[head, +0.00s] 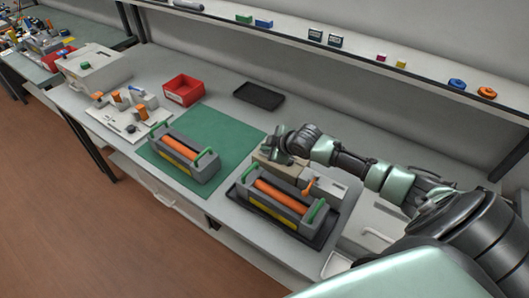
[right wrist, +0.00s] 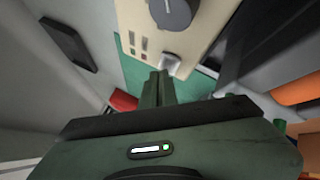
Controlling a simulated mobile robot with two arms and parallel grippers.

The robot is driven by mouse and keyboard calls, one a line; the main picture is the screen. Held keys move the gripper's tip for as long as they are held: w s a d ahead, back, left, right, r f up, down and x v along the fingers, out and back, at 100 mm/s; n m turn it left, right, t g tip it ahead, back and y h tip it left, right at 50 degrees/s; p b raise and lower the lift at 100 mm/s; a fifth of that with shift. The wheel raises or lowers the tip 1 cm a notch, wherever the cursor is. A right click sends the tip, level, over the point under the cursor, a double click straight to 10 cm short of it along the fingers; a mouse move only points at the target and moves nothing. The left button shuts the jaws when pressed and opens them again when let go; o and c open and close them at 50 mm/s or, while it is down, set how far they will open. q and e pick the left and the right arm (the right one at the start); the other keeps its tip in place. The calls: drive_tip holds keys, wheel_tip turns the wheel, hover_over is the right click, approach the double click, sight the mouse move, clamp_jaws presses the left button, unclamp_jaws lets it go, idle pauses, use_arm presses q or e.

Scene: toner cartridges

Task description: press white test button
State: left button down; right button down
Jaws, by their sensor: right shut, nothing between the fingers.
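The beige tester box (head: 262,160) stands at the back of the bench, partly hidden behind my right gripper (head: 277,148). In the right wrist view its beige panel (right wrist: 190,38) carries a dark round knob (right wrist: 172,11), small indicators (right wrist: 138,43) and a pale button (right wrist: 170,61). My right gripper (right wrist: 158,78) is shut and empty, its fingertips right beside the button's lower edge in that view. I cannot tell whether they touch it. My left gripper is in neither view.
One toner cartridge (head: 178,160) lies on the green mat (head: 225,128). Another cartridge (head: 268,203) lies on a black tray (head: 236,192) in front of the tester. A red bin (head: 183,90), an empty dark tray (head: 259,95) and a white parts board (head: 122,122) stand further left and back.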

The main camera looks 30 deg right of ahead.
sight(267, 154)
drive_tip(key=shift+f, duration=0.4)
idle(0.6)
idle(0.3)
drive_tip(key=shift+r+p, duration=0.75)
drive_tip(key=shift+r, duration=0.1)
drive_tip(key=shift+r, duration=0.1)
wheel_tip(267, 154, up, 5)
drive_tip(key=p, duration=0.5)
drive_tip(key=shift+f, duration=0.2)
idle(0.4)
